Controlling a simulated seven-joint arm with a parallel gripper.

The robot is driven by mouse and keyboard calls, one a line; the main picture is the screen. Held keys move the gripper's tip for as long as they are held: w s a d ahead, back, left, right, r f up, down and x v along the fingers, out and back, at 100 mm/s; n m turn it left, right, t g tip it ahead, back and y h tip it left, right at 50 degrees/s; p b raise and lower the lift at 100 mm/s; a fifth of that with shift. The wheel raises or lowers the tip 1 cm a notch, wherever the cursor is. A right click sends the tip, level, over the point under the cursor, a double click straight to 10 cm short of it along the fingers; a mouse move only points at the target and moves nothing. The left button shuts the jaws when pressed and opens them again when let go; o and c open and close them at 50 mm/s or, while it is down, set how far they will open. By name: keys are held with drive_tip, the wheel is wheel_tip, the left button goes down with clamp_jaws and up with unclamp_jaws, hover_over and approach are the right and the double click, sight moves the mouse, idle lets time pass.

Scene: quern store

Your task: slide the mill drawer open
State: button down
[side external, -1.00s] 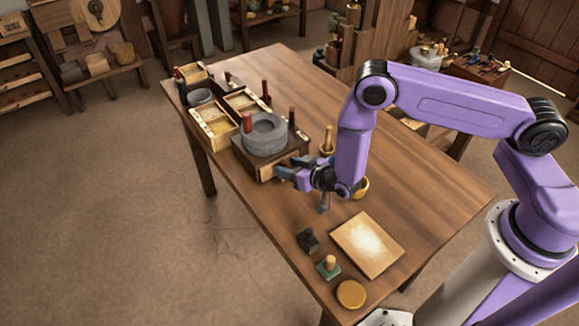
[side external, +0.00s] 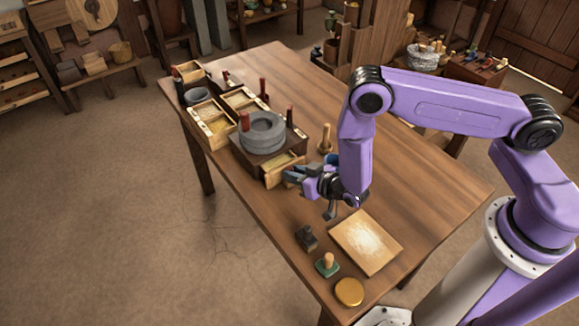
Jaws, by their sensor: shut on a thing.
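The mill (side external: 262,128) is a dark wooden box with a round grey stone on top, standing toward the left part of the table. Its drawer (side external: 285,169) sticks out from the side facing my gripper, and yellowish stuff shows inside. My gripper (side external: 293,176) is level with the drawer's front and shut on it, most likely at its handle. The fingers hide the handle itself, so the exact grip is not visible.
Open wooden boxes of grain (side external: 211,122) stand behind the mill on the table (side external: 420,165). A wooden pestle-like piece (side external: 325,140) is close to my arm. A pale board (side external: 366,243), a dark block (side external: 306,238), a green-based stamp (side external: 327,264) and a yellow disc (side external: 349,292) lie nearer the front.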

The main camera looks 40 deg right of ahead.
drive_tip(key=shift+s, duration=0.4)
drive_tip(key=c, duration=1)
unclamp_jaws()
drive_tip(key=shift+o, duration=0.2)
drive_tip(key=v, duration=1.7)
drive_tip(key=shift+r, duration=0.2)
drive_tip(key=shift+s, duration=0.1)
